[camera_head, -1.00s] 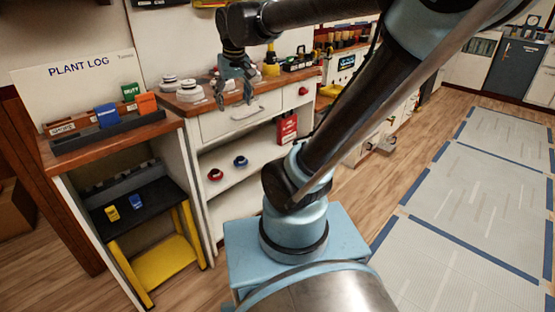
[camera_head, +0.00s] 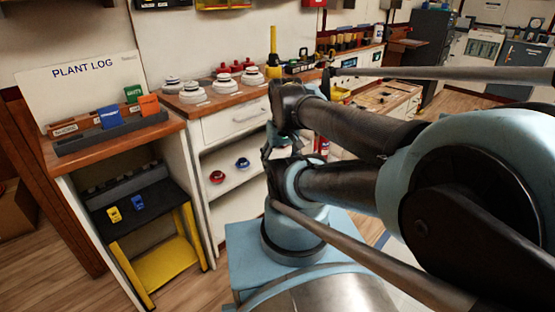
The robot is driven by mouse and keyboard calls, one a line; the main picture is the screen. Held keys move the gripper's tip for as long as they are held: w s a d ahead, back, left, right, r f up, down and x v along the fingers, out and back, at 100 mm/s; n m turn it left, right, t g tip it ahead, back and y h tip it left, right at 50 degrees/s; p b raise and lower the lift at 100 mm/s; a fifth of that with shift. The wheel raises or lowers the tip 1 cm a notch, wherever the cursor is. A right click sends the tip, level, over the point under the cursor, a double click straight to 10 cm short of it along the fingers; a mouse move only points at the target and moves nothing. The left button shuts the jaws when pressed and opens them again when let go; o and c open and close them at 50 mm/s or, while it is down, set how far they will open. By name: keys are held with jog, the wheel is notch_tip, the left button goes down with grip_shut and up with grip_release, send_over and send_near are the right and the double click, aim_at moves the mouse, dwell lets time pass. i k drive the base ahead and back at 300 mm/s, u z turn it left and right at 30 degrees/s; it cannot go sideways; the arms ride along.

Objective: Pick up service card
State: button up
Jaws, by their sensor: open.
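Blue (camera_head: 110,116), green (camera_head: 132,93) and orange (camera_head: 149,104) cards stand at a dark rack (camera_head: 80,143) on the left wooden-topped unit. A small label at the rack's left end and the card lettering are too small to read surely, so I cannot tell which is the service card. A yellow card (camera_head: 113,214) and another blue card (camera_head: 138,202) stand on the black shelf below. My gripper (camera_head: 266,153) hangs in front of the white cabinet, well right of the cards. It is open with nothing visible in it, and is partly hidden by my arm.
A "PLANT LOG" board (camera_head: 85,80) stands behind the rack. White and red round-based parts (camera_head: 194,92) sit on the neighbouring wooden counter (camera_head: 225,104). Red (camera_head: 217,176) and blue (camera_head: 243,163) knobs lie on the shelf below. My arm covers much of the right side.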

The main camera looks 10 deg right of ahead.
aim_at(148, 105)
jog(key=z, duration=1.25)
jog(key=k, duration=0.95)
jog(key=u, duration=1.15)
